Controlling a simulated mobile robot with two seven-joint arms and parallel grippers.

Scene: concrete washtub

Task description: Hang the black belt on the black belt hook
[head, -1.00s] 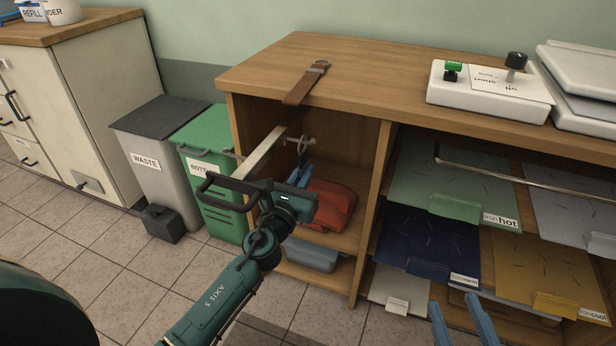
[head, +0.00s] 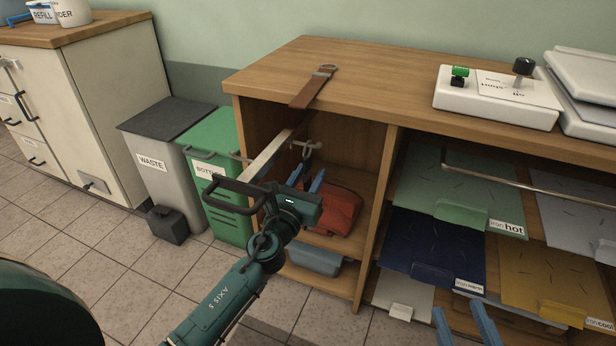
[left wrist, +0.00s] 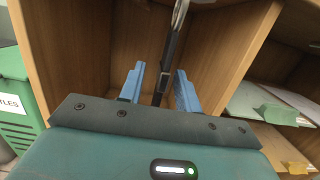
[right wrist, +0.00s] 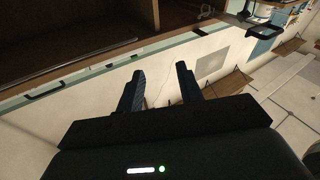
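My left gripper (head: 307,180) is at the front of the left cubby, its blue fingers apart. In the left wrist view the left gripper (left wrist: 160,88) has a dark strap, seemingly the black belt (left wrist: 168,62), between its fingers, with gaps on both sides. The strap runs up to a metal piece (left wrist: 180,12) at the top edge. In the head view a small metal hook (head: 310,144) shows just above the fingers, with a dark piece below it; how they join is unclear. My right gripper (head: 463,327) is open and empty; it also shows in the right wrist view (right wrist: 160,88).
A brown strap with a metal buckle (head: 313,87) lies on the wooden counter (head: 400,75). A red folded item (head: 340,208) lies in the cubby behind the left gripper. A metal rail (head: 530,182) runs before the right shelves. Bins (head: 165,155) stand at left.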

